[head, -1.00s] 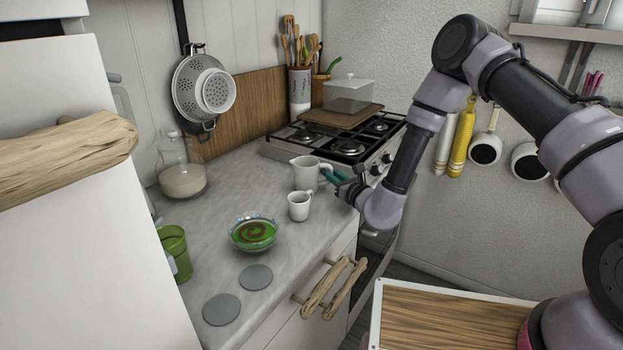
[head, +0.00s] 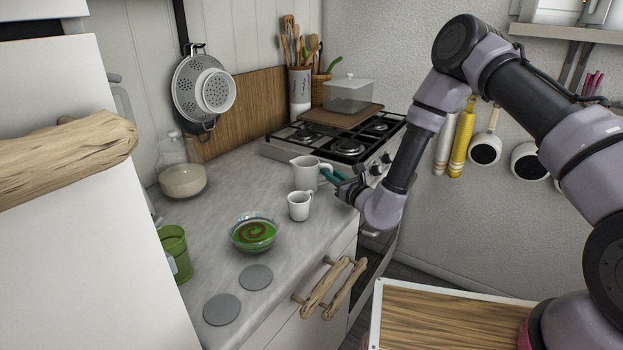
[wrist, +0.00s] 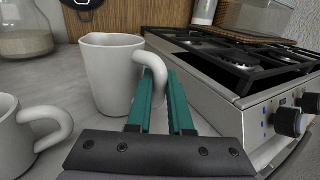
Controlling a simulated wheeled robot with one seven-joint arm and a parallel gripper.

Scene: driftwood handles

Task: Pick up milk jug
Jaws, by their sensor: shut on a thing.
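The white milk jug (head: 304,173) stands upright on the grey counter, close to the stove. In the wrist view the jug (wrist: 108,75) has its handle (wrist: 155,72) toward the right, between the teal fingers. My gripper (head: 332,174) reaches in from the right; in the wrist view my gripper (wrist: 160,88) is shut on the jug's handle. The jug's base appears to rest on the counter. The far finger's contact is partly hidden by the handle.
A smaller white cup (head: 299,206) stands just in front of the jug. A glass bowl with green contents (head: 254,234) is nearer. The gas stove (head: 345,140) is close behind and right. A glass jar (head: 183,180) and green glass (head: 176,252) stand left.

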